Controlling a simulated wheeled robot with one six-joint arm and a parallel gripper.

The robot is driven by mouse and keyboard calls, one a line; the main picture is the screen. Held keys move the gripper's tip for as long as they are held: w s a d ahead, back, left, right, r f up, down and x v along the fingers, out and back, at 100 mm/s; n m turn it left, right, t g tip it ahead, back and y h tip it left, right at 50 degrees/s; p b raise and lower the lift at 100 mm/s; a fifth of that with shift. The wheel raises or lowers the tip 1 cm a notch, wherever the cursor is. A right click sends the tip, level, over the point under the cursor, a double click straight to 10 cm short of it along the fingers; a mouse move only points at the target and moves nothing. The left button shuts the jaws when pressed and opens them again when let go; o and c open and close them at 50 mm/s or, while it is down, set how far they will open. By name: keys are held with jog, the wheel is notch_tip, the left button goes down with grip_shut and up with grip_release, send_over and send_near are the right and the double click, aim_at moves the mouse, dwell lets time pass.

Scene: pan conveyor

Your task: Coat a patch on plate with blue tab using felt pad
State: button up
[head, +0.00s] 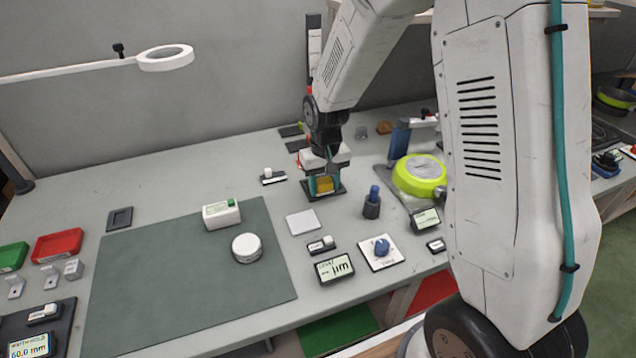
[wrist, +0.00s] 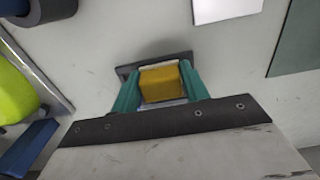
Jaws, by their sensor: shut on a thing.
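My gripper (head: 324,184) is pointing down over the middle of the table. Its two teal fingers (wrist: 160,88) are shut on a yellow block (wrist: 160,80), seemingly the felt pad, which also shows in the head view (head: 325,185). The block is at a dark flat holder (wrist: 127,72); I cannot tell whether it still touches it. A pale square plate (head: 302,222) lies flat in front of my gripper, and it shows at the top of the wrist view (wrist: 225,8). I see no blue tab on it. No other plate with a blue tab can be made out.
A green mat (head: 150,290) at left bears a white box (head: 221,214) and a round white tin (head: 247,248). A dark bottle with a blue top (head: 371,206), a blue dial (head: 380,249), a display (head: 335,268) and a yellow-green pan (head: 419,175) stand nearby at front and right.

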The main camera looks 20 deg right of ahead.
aim_at(326, 193)
jog(key=shift+s, duration=0.45)
jog(key=shift+s+d+r, duration=0.1)
jog(key=shift+s+r, duration=0.1)
notch_tip(326, 193, up, 3)
jog(key=shift+d+f, duration=0.1)
jog(key=shift+f, duration=0.1)
jog(key=shift+w+a+r, duration=0.1)
jog(key=shift+a+r, duration=0.1)
jog(key=shift+r, duration=0.55)
notch_tip(326, 193, up, 4)
jog(key=shift+f, duration=0.15)
